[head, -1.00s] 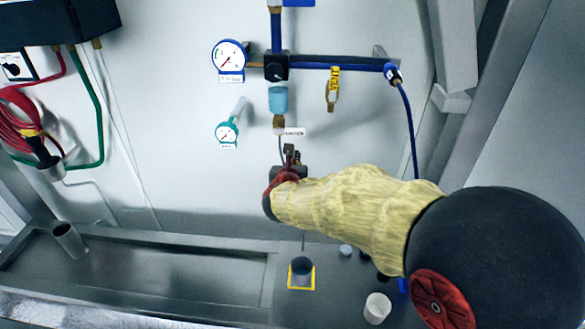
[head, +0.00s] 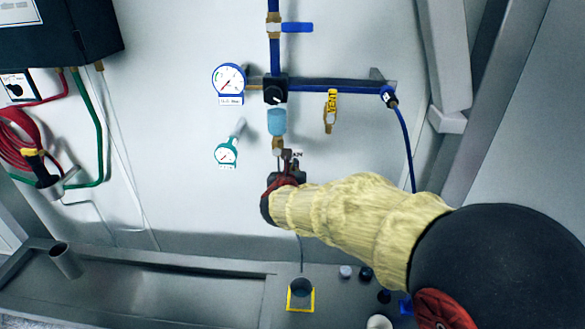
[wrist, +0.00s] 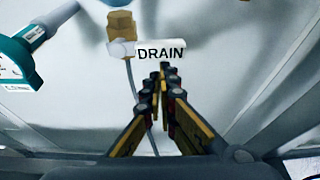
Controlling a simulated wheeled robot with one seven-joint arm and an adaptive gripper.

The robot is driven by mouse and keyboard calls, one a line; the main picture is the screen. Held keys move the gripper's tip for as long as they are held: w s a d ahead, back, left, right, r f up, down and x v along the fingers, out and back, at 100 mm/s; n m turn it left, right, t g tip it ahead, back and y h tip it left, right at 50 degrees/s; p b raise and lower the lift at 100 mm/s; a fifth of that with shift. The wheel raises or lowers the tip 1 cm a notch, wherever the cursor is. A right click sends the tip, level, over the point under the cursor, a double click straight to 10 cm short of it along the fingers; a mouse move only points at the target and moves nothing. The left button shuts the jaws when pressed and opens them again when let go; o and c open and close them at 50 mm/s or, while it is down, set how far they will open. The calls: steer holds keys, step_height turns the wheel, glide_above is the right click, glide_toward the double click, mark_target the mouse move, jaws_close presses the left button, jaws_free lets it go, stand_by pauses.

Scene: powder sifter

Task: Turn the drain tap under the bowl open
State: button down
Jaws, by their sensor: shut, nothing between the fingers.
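The pale blue bowl (head: 277,121) hangs below the black regulator on the blue pipe. The brass drain tap (head: 278,144) is directly under it. In the wrist view the brass tap body (wrist: 121,24) is at the upper left, with a pale grey piece (wrist: 121,48) at its lower end. A white DRAIN label (wrist: 161,51) is to its right. My gripper (head: 291,156) is shut and empty, its tips just below and right of the tap. In the wrist view my gripper (wrist: 164,68) points at the label's underside. Whether it touches anything cannot be told.
A large gauge (head: 229,79) and a smaller teal gauge (head: 226,152) are left of the bowl. A yellow-tagged VENT valve (head: 331,110) hangs to the right. A thin tube (wrist: 148,125) runs down from the tap. A cup (head: 301,287) stands on the bench below.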

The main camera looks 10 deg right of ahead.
mark_target(294, 152)
steer(key=shift+d+r+n+h+p, duration=0.15)
steer(key=shift+r+n+h+p, duration=0.3)
steer(key=shift+p, duration=0.7)
step_height(294, 152, up, 2)
steer(key=n+p, duration=0.1)
steer(key=p, duration=0.1)
steer(key=n+h+p, duration=0.1)
steer(key=p, duration=0.2)
steer(key=shift+s+d+n+p, duration=0.1)
steer(key=shift+d+n+p, duration=0.05)
steer(key=shift+n+p, duration=0.15)
step_height(294, 152, up, 2)
steer(key=n+h+p, duration=0.2)
steer(key=n+p, duration=0.1)
steer(key=p, duration=0.3)
steer(key=shift+r, duration=0.15)
steer(key=n+p, duration=0.2)
steer(key=p, duration=0.1)
steer(key=a+r+n+h+p, duration=0.1)
steer(key=n+p, duration=0.1)
steer(key=p, duration=0.1)
steer(key=a+r+n+h+p, duration=0.1)
steer(key=n+p, duration=0.1)
steer(key=p, duration=0.1)
steer(key=shift+w+a+r+t, duration=0.25)
steer(key=shift+w+t, duration=0.05)
steer(key=shift+w, duration=0.1)
steer(key=shift+a, duration=0.1)
